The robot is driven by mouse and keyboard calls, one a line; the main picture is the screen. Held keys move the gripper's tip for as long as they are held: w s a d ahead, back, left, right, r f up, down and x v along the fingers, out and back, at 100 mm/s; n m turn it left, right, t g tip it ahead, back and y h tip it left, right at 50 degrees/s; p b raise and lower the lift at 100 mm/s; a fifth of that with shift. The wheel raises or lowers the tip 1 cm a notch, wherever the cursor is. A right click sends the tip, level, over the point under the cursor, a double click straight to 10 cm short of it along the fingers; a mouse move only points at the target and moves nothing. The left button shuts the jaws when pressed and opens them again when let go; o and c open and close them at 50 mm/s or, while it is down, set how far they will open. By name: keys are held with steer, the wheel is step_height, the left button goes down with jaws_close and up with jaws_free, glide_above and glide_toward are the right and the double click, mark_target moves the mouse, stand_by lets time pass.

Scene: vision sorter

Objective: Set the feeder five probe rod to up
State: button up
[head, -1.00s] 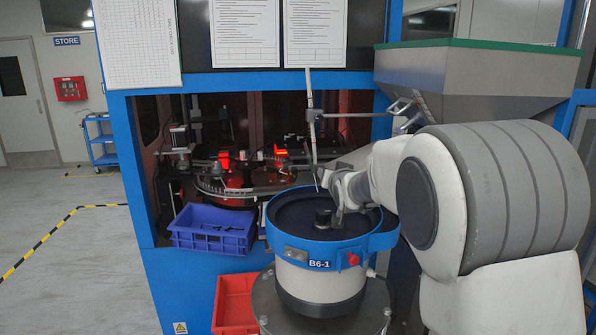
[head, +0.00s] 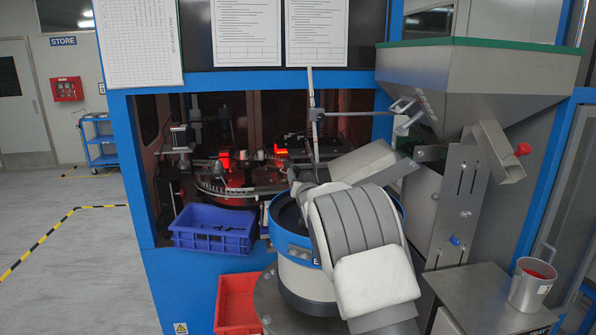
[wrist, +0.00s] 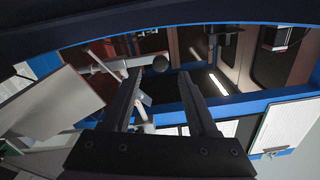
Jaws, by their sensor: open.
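The probe rod (head: 313,120) is a thin pale rod standing nearly upright, slightly tilted, over the round feeder bowl (head: 284,234). A thin horizontal arm (head: 350,114) meets it from the hopper side. The rod's lower end is close to my arm, and I cannot tell whether they touch. My gripper is hidden in the head view behind my arm. In the wrist view my gripper (wrist: 160,78) is open, its two dark fingers apart. The bowl's label is mostly covered by my arm.
A blue crate (head: 213,240) and a red bin (head: 236,292) stand left of the bowl. A steel hopper (head: 475,75) and chute (head: 497,150) are at the right. A metal cup (head: 531,287) sits on a cabinet at lower right. The floor at left is clear.

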mark_target(297, 170)
steer(key=shift+w+a+p, duration=0.2)
steer(key=shift+w, duration=0.6)
steer(key=shift+w+a+p, duration=0.15)
steer(key=shift+w+p, duration=0.05)
steer(key=shift+w, duration=0.6)
steer(key=shift+c, duration=0.3)
jaws_close()
